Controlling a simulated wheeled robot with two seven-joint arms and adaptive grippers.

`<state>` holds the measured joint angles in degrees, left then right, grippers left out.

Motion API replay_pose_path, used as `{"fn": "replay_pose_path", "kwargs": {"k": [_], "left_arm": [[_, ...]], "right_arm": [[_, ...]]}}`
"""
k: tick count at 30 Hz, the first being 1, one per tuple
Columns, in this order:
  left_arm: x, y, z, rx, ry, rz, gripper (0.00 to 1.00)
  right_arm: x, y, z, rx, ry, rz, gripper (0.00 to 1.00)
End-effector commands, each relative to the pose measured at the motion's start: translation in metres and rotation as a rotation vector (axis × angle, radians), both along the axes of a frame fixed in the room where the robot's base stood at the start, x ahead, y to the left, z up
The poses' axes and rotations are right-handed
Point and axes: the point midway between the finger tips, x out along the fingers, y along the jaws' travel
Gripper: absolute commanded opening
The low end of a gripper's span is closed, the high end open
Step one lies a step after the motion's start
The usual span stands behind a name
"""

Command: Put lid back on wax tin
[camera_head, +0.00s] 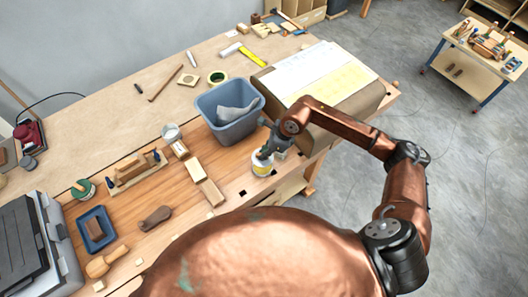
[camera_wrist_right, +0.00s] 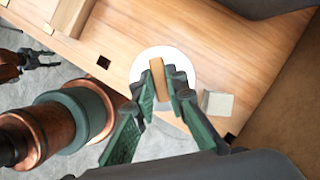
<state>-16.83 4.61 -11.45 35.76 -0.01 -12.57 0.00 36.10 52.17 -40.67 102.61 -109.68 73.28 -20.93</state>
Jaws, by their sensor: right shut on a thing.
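The tin (camera_head: 262,169), white with a yellow band, stands upright near the front edge of the workbench. My right gripper (camera_head: 264,151) is directly above it. In the right wrist view my right gripper (camera_wrist_right: 160,87) is shut on a narrow wooden grip (camera_wrist_right: 158,72). A round white disc, which looks like the lid (camera_wrist_right: 184,60), shows around and behind that grip. The fingers hide part of the disc, and I cannot tell whether it rests on the tin. My left gripper (camera_wrist_right: 42,60) shows at the left of the wrist view, open and empty.
A blue-grey bin (camera_head: 228,128) with a grey cloth stands behind the tin. Wooden blocks (camera_head: 204,180) lie to its left. A small pale block (camera_wrist_right: 217,103) is close beside the disc. A brown padded board (camera_head: 345,108) is at the right. The bench edge is close.

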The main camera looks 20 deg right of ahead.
Motion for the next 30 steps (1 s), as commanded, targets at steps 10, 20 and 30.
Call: {"fn": "replay_pose_path", "kwargs": {"k": [10,20,30], "left_arm": [[-0.019,0.001,-0.015,0.001,0.024,0.005,0.4],[-0.007,0.0,-0.022,0.0,0.01,0.001,0.4],[-0.006,0.0,-0.021,0.0,0.008,0.001,0.4]], "right_arm": [[-0.001,0.001,-0.028,0.001,0.003,0.002,0.0],[0.0,0.0,-0.047,0.0,0.001,0.003,0.0],[0.0,0.0,-0.047,0.0,0.001,0.003,0.0]]}}
